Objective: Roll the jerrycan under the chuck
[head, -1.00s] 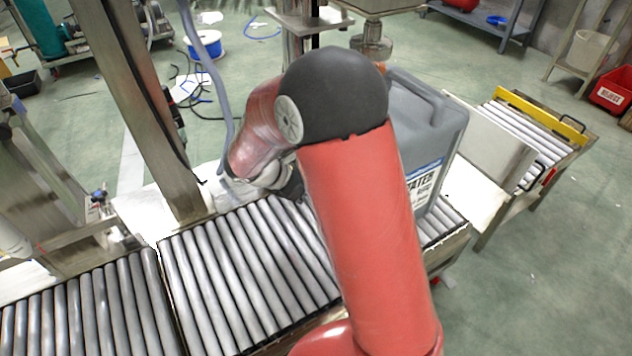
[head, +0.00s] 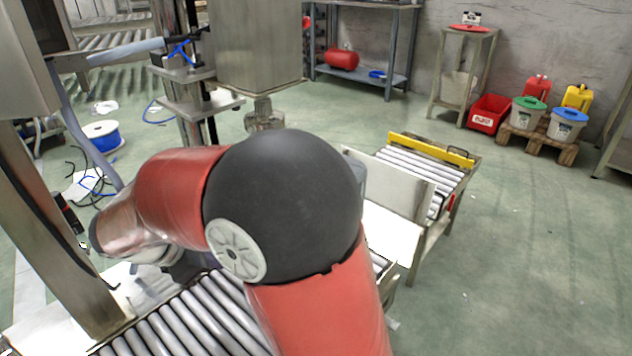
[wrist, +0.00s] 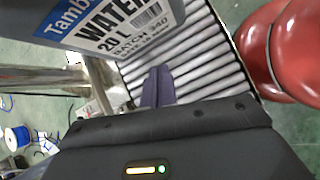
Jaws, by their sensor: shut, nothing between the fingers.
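The grey jerrycan (wrist: 110,28), with a white and blue label reading WATER 20 L, fills the upper left of the wrist view. In the head view my arm hides nearly all of it; only a grey sliver (head: 361,184) shows beside my black elbow. The steel chuck (head: 263,113) hangs below a metal box, behind my elbow. My gripper (wrist: 157,86) is shut and empty, with its dark fingers over the rollers close to the label's lower edge. I cannot tell whether they touch the jerrycan. In the head view the fingertips are hidden behind my arm.
The roller conveyor (head: 195,322) runs beneath my arm. A steel post (head: 62,235) stands at left. A white plate (head: 392,186) and a yellow-ended roller section (head: 430,150) lie to the right. The green floor at right is clear.

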